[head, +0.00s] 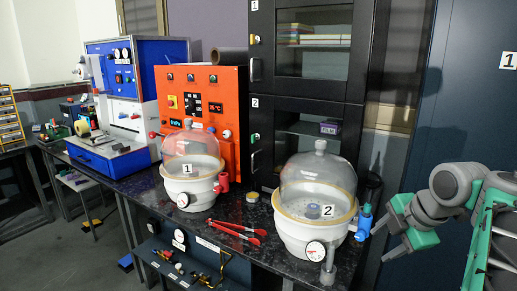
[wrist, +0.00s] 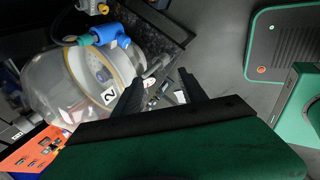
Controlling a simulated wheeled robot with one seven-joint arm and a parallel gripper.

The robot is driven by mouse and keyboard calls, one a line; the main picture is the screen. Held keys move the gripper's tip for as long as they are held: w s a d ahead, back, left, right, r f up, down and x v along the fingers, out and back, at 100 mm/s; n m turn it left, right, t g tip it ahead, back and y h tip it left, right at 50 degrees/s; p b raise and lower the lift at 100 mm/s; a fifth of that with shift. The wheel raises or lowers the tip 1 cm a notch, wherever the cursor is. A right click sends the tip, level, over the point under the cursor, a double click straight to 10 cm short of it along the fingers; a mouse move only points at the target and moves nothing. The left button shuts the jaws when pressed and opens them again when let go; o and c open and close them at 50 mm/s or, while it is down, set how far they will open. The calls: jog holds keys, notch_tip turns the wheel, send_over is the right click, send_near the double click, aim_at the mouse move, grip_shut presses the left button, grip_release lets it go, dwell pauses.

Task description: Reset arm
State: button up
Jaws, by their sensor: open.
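My gripper (wrist: 161,88) shows in the wrist view as two black fingers held apart, with nothing seen between them. The green and black body of the hand fills the lower part of that view. In the head view my grey and green arm is folded at the right edge, beside the table and to the right of glass jar 2 (head: 318,183). The fingers cannot be made out in the head view. Jar 2 also shows tilted in the wrist view (wrist: 60,85), to the left of and beyond the fingers; I cannot tell the exact gap.
The dark table (head: 233,214) carries glass jar 1 (head: 190,152), red tongs (head: 236,231), an orange control box (head: 208,83) and a blue machine (head: 125,70). A black cabinet (head: 260,150) stands behind. A blue valve (head: 364,222) sticks out from jar 2 towards my arm.

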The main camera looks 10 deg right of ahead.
jog(key=a+f+m+g+p, duration=0.1)
jog(key=a+m+p, duration=0.3)
jog(key=a+m, duration=0.7)
jog(key=s+a+f+m+p, duration=0.2)
jog(key=s+a+f+m, duration=0.1)
jog(key=s+a, duration=0.1)
jog(key=s+a+f+m+g+h+p, duration=0.1)
jog(key=s+a+f+m+p, duration=0.1)
jog(key=s+a+f+m, duration=0.1)
jog(key=s+a+m, duration=0.1)
jog(key=s+a, duration=0.1)
jog(key=a, duration=0.1)
jog(key=shift+s+a+f+m+g, duration=0.2)
jog(key=shift+a+f+m+g, duration=0.05)
jog(key=shift+a+m+g, duration=0.1)
